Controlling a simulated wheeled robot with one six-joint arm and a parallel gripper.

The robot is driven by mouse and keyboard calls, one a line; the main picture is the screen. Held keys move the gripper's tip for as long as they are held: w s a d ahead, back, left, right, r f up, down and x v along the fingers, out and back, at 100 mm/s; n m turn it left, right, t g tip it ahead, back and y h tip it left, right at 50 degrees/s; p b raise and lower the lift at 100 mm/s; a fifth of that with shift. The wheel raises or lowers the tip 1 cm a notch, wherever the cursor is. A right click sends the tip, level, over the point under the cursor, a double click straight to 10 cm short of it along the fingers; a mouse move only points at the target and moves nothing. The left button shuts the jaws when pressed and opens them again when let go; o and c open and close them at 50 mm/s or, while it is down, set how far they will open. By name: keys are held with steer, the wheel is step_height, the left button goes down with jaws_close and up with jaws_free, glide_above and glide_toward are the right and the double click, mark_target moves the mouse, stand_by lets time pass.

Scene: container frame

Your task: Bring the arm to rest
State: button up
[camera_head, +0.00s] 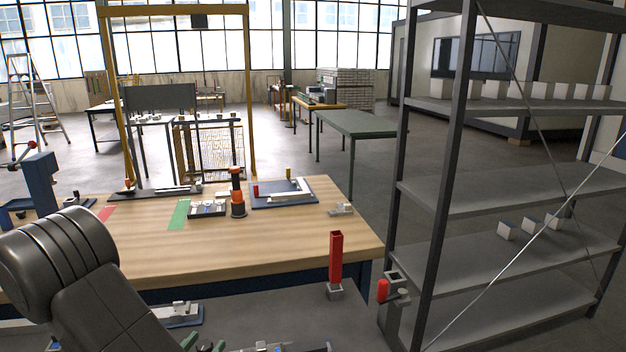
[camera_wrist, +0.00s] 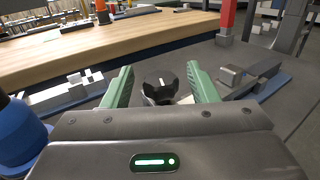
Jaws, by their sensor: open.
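My arm (camera_head: 75,275) reaches in from the lower left of the head view, over a grey surface in front of the wooden workbench. My gripper (camera_wrist: 160,74) shows in the wrist view with its two green fingers spread wide apart. A black faceted knob (camera_wrist: 160,88) with a white mark shows in the space between the fingers. Clear gaps show on both sides of it, so the fingers do not hold it. In the head view only the green finger tips (camera_head: 203,345) show at the bottom edge; the knob cannot be made out there.
A grey fixture on a blue plate (camera_wrist: 250,78) lies right of the fingers, another light fixture (camera_wrist: 68,92) left. A red post (camera_head: 336,258) stands on the grey surface. The wooden workbench (camera_head: 290,235) is behind; a metal shelf rack (camera_head: 500,200) stands right.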

steer(key=shift+s+a, duration=0.1)
steer(key=shift+b+v, duration=1)
steer(key=shift+v, duration=5.35)
steer(key=p+x, duration=0.2)
steer(key=x, duration=1.1)
steer(key=shift+w+d, duration=0.2)
steer(key=shift+w, duration=0.05)
steer(key=shift+w+a+r+h+p, duration=0.15)
steer(key=shift+h+p, duration=0.15)
steer(key=shift+p, duration=0.15)
steer(key=shift+m+g+h+p, duration=1.15)
steer(key=shift+m+h, duration=0.55)
steer(key=shift+h, duration=0.4)
steer(key=b+v, duration=0.2)
steer(key=v, duration=0.7)
steer(key=shift+s+f, duration=0.2)
steer(key=shift+s, duration=0.1)
steer(key=shift+s+a, duration=0.35)
steer(key=shift+s, duration=0.2)
steer(key=shift+d+r, duration=0.1)
steer(key=shift+r, duration=0.05)
